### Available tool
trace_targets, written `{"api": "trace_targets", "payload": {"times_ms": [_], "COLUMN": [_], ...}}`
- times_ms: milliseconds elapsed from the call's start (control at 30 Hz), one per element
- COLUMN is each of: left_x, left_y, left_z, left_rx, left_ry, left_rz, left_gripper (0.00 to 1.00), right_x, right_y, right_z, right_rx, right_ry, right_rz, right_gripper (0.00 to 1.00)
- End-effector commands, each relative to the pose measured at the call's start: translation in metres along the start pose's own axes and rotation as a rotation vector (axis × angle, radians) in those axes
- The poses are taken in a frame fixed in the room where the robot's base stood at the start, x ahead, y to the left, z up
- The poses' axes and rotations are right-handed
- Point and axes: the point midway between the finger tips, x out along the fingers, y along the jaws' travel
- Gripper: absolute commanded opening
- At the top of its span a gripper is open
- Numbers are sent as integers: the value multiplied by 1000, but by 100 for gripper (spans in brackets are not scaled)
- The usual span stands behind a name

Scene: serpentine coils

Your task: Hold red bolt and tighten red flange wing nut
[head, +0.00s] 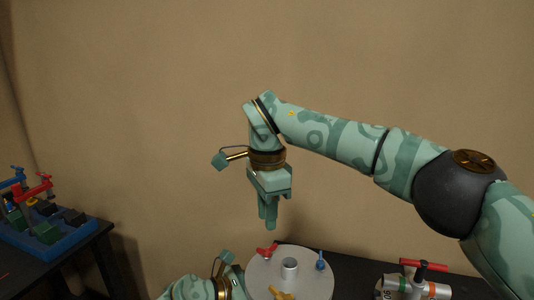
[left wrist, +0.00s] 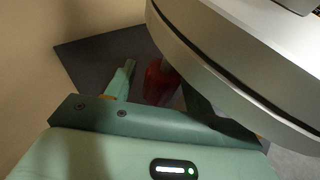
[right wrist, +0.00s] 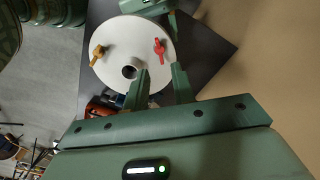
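The red flange wing nut (head: 267,252) sits on top of the round grey flange plate (head: 262,280), near its far left edge; it also shows in the right wrist view (right wrist: 160,47). My right gripper (head: 269,224) points down above the plate, apart from the nut. In the right wrist view its fingers (right wrist: 160,82) are spread with nothing between them. The red bolt (left wrist: 158,80) shows in the left wrist view under the flange rim. My left gripper (left wrist: 157,88) is beneath the plate, with its fingers apart around the bolt; the right finger is partly hidden in shadow.
The plate also carries a blue wing nut (head: 320,261), a yellow wing nut (head: 283,294) and a central pipe (head: 289,268). A red-handled valve (head: 423,266) stands to the right. A blue tray (head: 60,238) with fittings sits on the left table. Air around my right gripper is clear.

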Motion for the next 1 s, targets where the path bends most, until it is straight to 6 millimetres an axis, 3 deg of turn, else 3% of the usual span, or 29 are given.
{"api": "trace_targets", "payload": {"times_ms": [33,133,167,633,1000], "left_x": [0,0,0,0,-1], "left_y": [0,0,0,0,1], "left_z": [0,0,0,0,0], "left_rx": [0,0,0,-1,-1], "left_ry": [0,0,0,0,-1], "left_rz": [0,0,0,1,1], "left_gripper": [41,13,10,10,10], "right_x": [0,0,0,2,36], "right_y": [0,0,0,0,0], "right_z": [0,0,0,0,0], "right_rx": [0,0,0,-4,-4], "right_ry": [0,0,0,0,0], "right_rz": [0,0,0,0,2], "right_gripper": [25,25,25,25,25]}}
